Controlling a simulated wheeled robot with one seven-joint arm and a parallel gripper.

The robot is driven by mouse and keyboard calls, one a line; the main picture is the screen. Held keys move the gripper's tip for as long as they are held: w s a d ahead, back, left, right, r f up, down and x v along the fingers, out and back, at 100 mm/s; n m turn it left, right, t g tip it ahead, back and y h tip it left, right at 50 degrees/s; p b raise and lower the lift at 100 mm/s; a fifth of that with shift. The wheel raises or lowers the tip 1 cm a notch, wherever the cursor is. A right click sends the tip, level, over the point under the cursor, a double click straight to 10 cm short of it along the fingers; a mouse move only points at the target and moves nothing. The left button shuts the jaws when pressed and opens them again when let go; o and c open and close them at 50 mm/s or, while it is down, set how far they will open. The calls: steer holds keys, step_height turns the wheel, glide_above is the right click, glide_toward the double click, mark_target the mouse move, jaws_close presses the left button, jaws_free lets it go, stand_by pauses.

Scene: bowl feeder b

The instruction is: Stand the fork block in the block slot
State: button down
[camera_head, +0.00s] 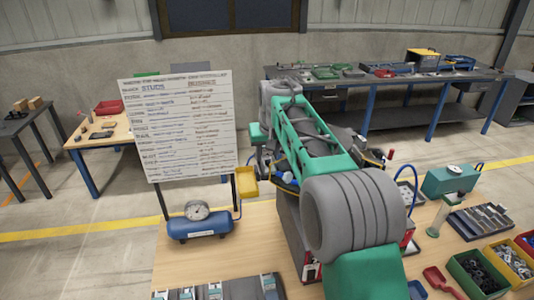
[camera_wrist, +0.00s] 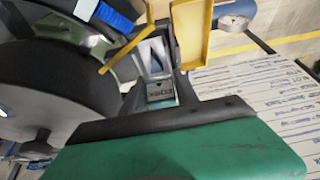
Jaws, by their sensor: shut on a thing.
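My gripper (camera_wrist: 160,80) shows in the wrist view beyond my green and black wrist parts. It is shut on a small pale metal piece (camera_wrist: 153,55), which I take to be the fork block. The piece sits between the dark fingers, and its far end is hard to make out. A small dark plate with pale lettering (camera_wrist: 160,103) lies just below it in the picture; I cannot tell what it belongs to. In the head view my arm hides the gripper and the block. I cannot make out the block slot in either view.
A yellow chute (camera_wrist: 191,32) stands close to the right of my gripper; it also shows in the head view (camera_head: 247,182). A large dark round body (camera_wrist: 60,95) is at left. A blue tank with a gauge (camera_head: 198,222) and a whiteboard (camera_head: 180,130) stand left of my arm.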

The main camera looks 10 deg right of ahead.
steer(key=c, duration=0.9)
jaws_free()
steer(key=shift+r, duration=0.1)
steer(key=shift+r, duration=0.3)
steer(key=b+v, duration=0.1)
steer(key=v, duration=1.2)
steer(key=s+f, duration=0.6)
steer(key=s, duration=0.3)
steer(key=s+f, duration=0.6)
steer(key=s, duration=0.3)
steer(key=s+f, duration=0.7)
steer(key=s, duration=0.2)
steer(key=shift+s, duration=0.1)
